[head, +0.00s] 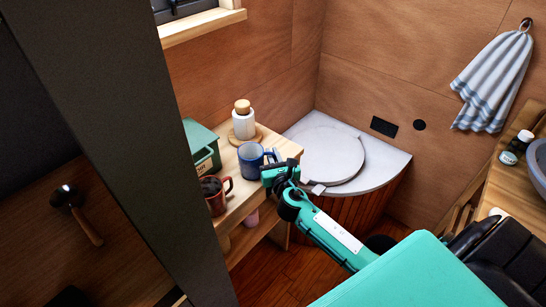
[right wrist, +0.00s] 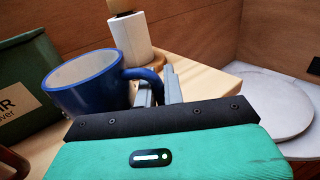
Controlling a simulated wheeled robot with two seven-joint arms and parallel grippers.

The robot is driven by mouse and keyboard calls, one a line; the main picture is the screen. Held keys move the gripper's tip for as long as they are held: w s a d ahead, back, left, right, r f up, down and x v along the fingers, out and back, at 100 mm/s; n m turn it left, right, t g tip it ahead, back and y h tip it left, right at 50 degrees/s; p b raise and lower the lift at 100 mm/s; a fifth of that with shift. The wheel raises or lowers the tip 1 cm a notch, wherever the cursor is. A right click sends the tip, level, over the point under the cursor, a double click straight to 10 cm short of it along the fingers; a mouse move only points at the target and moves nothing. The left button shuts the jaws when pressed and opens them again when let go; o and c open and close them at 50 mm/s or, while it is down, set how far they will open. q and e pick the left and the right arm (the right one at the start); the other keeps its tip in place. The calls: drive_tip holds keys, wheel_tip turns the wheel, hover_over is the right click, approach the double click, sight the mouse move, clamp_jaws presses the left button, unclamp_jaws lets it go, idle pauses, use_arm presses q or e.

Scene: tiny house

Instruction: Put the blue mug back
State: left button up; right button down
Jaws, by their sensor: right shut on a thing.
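The blue mug (head: 251,158) is upright at the wooden shelf top, near its right edge, in the head view. It also shows in the right wrist view (right wrist: 85,86), with its handle toward my gripper. My right gripper (head: 269,156) is at the mug's right side, and its fingers (right wrist: 158,88) are shut on the mug's handle. I cannot tell whether the mug's base touches the shelf. My left gripper is not in view.
A round-lidded toilet (head: 330,154) is to the right.

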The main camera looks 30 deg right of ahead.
drive_tip(key=shift+f, duration=0.1)
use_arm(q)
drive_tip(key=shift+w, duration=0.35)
use_arm(e)
drive_tip(key=c, duration=1.5)
unclamp_jaws()
